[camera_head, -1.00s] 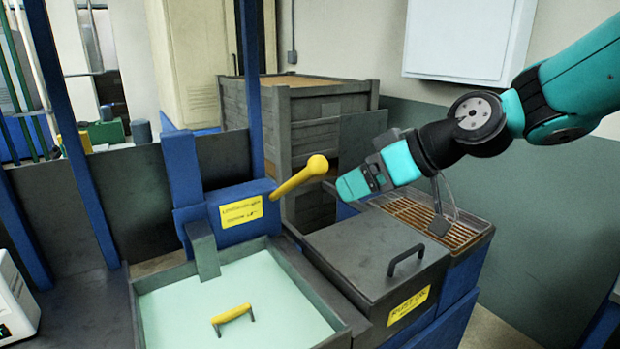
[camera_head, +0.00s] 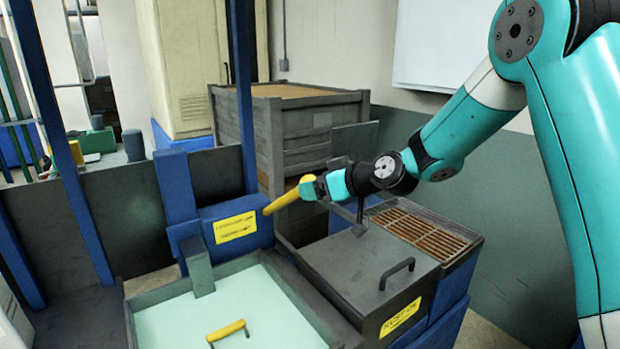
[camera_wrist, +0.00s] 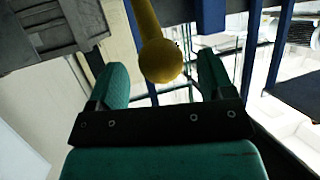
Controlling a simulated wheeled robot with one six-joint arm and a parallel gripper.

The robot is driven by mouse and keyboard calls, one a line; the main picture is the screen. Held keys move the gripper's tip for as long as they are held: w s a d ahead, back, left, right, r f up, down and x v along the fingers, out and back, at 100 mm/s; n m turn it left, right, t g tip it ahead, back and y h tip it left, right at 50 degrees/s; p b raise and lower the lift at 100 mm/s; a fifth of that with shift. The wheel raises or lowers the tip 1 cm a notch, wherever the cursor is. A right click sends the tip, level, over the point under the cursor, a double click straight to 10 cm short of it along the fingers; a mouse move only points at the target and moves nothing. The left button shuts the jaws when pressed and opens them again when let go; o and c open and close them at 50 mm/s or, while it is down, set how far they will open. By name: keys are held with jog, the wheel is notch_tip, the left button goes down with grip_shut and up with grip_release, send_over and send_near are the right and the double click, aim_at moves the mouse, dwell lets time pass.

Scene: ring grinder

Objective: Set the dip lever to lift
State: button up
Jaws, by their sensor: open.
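The dip lever (camera_head: 282,203) is a yellow bar with a rounded knob, sticking out to the right and up from a blue housing (camera_head: 222,226) with a yellow label. My gripper (camera_head: 310,186) is at the knob end of the lever. In the wrist view the knob (camera_wrist: 160,62) lies between the two green fingers of my open gripper (camera_wrist: 163,80), with a gap visible on each side. Part of the knob is hidden by my gripper in the head view.
Below the lever is a tank of pale green liquid (camera_head: 200,318) with a yellow handle (camera_head: 226,331). To its right are a dark lidded box (camera_head: 345,262) with a black handle and a rusty grate (camera_head: 425,230). A grey wooden crate (camera_head: 310,135) stands behind.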

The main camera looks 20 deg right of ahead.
jog(key=shift+p+x, duration=0.3)
jog(key=shift+x, duration=1.2)
jog(key=shift+c, duration=0.4)
jog(key=c, duration=1.1)
jog(key=shift+c, duration=0.3)
